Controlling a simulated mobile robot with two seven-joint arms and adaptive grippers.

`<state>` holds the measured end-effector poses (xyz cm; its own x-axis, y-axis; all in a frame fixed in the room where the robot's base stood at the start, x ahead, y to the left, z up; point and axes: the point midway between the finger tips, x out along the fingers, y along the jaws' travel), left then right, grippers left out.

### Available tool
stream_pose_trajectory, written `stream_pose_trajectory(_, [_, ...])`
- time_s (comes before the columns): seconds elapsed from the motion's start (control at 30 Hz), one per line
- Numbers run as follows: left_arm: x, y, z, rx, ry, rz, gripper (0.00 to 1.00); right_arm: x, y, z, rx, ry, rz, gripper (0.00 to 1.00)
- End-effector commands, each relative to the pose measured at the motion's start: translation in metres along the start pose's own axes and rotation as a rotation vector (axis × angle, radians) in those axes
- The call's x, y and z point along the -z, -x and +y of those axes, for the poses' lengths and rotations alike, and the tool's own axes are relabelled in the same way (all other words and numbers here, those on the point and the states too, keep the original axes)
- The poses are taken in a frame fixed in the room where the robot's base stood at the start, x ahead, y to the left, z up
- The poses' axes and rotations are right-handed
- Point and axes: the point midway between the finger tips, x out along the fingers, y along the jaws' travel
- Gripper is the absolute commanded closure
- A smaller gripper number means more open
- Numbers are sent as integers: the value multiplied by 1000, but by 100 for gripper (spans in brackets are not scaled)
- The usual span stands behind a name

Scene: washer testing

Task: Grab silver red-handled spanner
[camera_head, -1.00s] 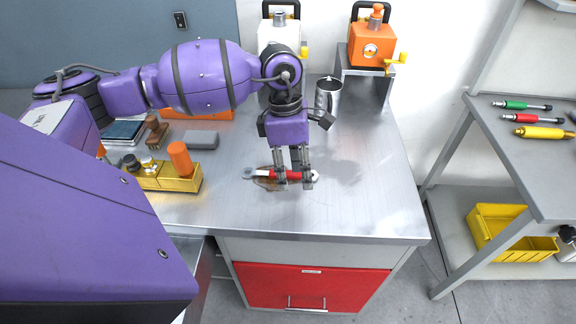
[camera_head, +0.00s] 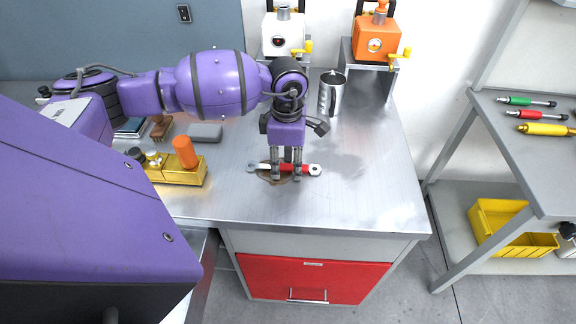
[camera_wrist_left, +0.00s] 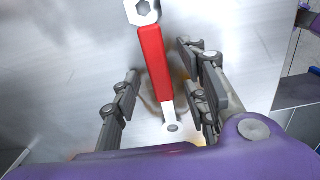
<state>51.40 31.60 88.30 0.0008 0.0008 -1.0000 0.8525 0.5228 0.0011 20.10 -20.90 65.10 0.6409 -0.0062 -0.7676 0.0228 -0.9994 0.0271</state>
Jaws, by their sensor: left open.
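The silver spanner with the red handle (camera_head: 314,169) lies flat across the steel bench top, its two silver ends left and right. My left gripper (camera_head: 286,177) points down at it from above, with its fingers over the handle. In the left wrist view, the red handle (camera_wrist_left: 154,62) runs between the open fingers of the left gripper (camera_wrist_left: 162,95), with a gap on each side. I cannot tell how far the fingertips are above the bench. My right gripper is not in view.
A metal mug (camera_head: 331,94) stands behind the gripper. A yellow block with an orange knob (camera_head: 180,172) is to the left. White (camera_head: 284,35) and orange (camera_head: 376,38) machines stand at the back. The bench (camera_head: 370,205) is clear to the right.

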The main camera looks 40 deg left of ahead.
Motion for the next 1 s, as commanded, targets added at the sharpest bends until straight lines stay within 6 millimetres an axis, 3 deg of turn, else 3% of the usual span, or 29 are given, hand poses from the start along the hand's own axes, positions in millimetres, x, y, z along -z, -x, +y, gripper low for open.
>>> stream_pose_trajectory(0.07, [0,0,0,0,0,0,62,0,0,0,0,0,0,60])
stream_pose_trajectory(0.37, [0,0,0,0,0,-1,100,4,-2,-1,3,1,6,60])
stream_pose_trajectory(0.77, [0,4,0,-1,0,-2,100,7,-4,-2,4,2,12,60])
stream_pose_trajectory(1.0, [0,32,1,-3,-1,-2,100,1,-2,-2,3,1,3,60])
